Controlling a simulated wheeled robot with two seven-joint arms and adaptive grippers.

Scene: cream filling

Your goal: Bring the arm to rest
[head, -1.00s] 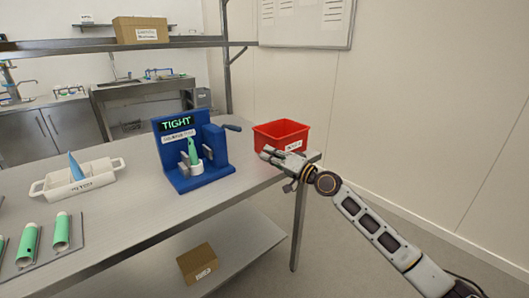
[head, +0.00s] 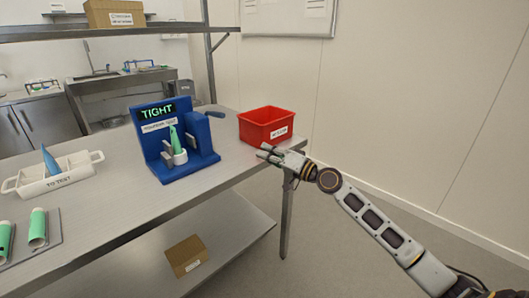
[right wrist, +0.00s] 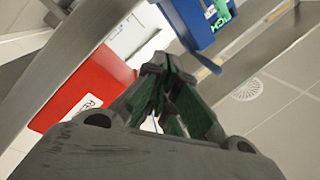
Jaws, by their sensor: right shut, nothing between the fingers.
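My right gripper (head: 267,153) is shut and empty. It is over the right end of the steel table, in front of the red bin (head: 266,124); I cannot tell whether it touches the bin. In the right wrist view its fingers (right wrist: 160,90) are together, with the red bin (right wrist: 85,85) to their left and the blue stand (right wrist: 200,20) above. The blue stand (head: 200,148) shows a lit "TIGHT" sign, and a green tube (head: 174,139) stands upright in its white holder. My left gripper is out of view.
A white tray (head: 75,172) with a blue cone-tipped item (head: 49,160) is at the left. Green tubes (head: 38,228) lie on a grey mat at the lower left. A cardboard box (head: 187,256) is on the lower shelf. The floor right of the table is clear.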

